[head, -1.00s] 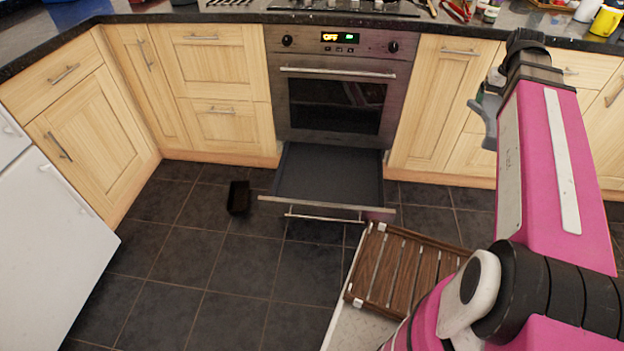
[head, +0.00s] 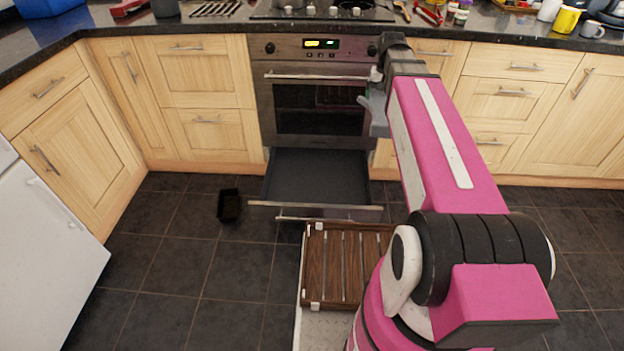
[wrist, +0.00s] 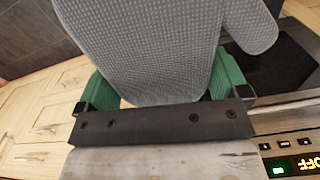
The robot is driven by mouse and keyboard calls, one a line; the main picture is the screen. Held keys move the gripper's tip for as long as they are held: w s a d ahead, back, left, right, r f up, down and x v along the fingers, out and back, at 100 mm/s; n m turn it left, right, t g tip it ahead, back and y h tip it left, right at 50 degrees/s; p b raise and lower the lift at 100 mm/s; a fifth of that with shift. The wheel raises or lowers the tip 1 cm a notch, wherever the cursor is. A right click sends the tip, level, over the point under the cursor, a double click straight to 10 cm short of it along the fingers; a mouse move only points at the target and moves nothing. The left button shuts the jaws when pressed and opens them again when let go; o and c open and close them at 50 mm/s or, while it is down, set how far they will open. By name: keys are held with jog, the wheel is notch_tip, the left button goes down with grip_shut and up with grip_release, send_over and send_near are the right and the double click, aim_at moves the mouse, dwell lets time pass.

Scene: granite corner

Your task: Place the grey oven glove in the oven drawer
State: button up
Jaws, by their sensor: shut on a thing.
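The grey oven glove (wrist: 150,45), with a textured quilted surface, fills the upper middle of the wrist view. My gripper (wrist: 164,80) has green fingers on both sides of it and is shut on it. In the head view part of the glove (head: 377,115) shows at the end of my arm, in front of the right side of the oven (head: 318,105). The oven drawer (head: 315,178) below the oven door is pulled out. Its dark inside looks empty. The glove is above and to the right of the drawer, apart from it. My arm hides most of the gripper in the head view.
A small black open box (head: 229,206) lies on the tiled floor left of the drawer. The oven door is closed, with a bar handle (head: 318,77). Wooden cabinets stand on both sides. The granite worktop (head: 215,22) holds a hob and utensils.

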jog(key=w+a+f+m, duration=0.2)
jog(key=w+f, duration=0.2)
jog(key=f, duration=0.6)
jog(key=w+a+f+m, duration=0.15)
jog(key=w+f, duration=0.25)
jog(key=f, duration=0.5)
jog(key=m, duration=0.4)
send_over(347, 191)
notch_tip(347, 191, down, 19)
notch_tip(347, 191, down, 18)
jog(key=shift+w+f, duration=0.15)
jog(key=shift+f, duration=0.15)
jog(key=o, duration=0.6)
